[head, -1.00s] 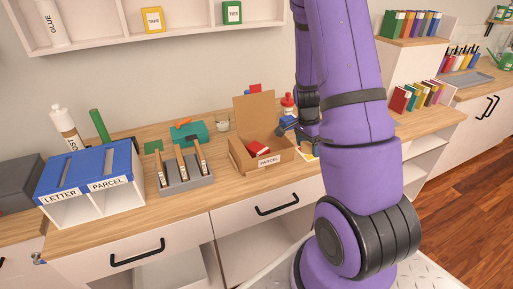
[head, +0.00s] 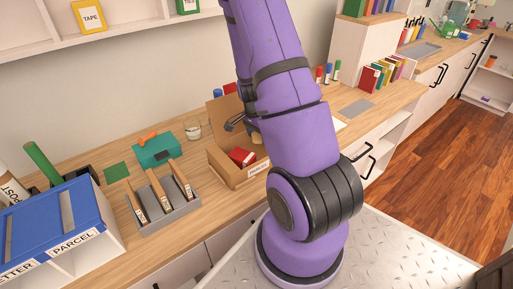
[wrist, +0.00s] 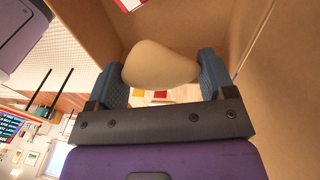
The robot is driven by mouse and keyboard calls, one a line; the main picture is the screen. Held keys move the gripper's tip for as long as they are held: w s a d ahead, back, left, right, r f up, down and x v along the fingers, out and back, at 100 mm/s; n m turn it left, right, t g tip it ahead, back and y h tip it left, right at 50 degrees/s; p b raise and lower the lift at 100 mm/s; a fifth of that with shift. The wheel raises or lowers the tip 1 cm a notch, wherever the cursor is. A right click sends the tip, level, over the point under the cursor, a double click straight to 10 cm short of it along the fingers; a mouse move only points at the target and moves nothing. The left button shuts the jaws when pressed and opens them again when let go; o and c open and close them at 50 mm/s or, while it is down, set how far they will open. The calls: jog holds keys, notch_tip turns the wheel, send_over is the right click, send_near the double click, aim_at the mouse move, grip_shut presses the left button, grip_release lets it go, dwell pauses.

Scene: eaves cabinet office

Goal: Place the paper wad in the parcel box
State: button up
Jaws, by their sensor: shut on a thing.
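The paper wad (wrist: 160,65) is a smooth, beige, rounded lump in the wrist view. My gripper (wrist: 163,80) is shut on it, with a blue-grey finger pad at each side. The parcel box (head: 228,171) is an open brown cardboard box with a raised back flap and a PARCEL label, in the middle of the head view. Its cardboard walls also surround the wad in the wrist view (wrist: 285,60). In the head view my gripper is at the box's back right, largely hidden by my arm. A red item (head: 241,156) lies inside the box.
Coloured books (head: 372,76) stand farther right. The counter's front edge runs close before the box.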

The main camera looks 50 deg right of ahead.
aim_at(260, 154)
jog(key=shift+f, duration=2.55)
jog(key=shift+f, duration=0.15)
jog(key=o, duration=0.9)
jog(key=shift+c, duration=0.2)
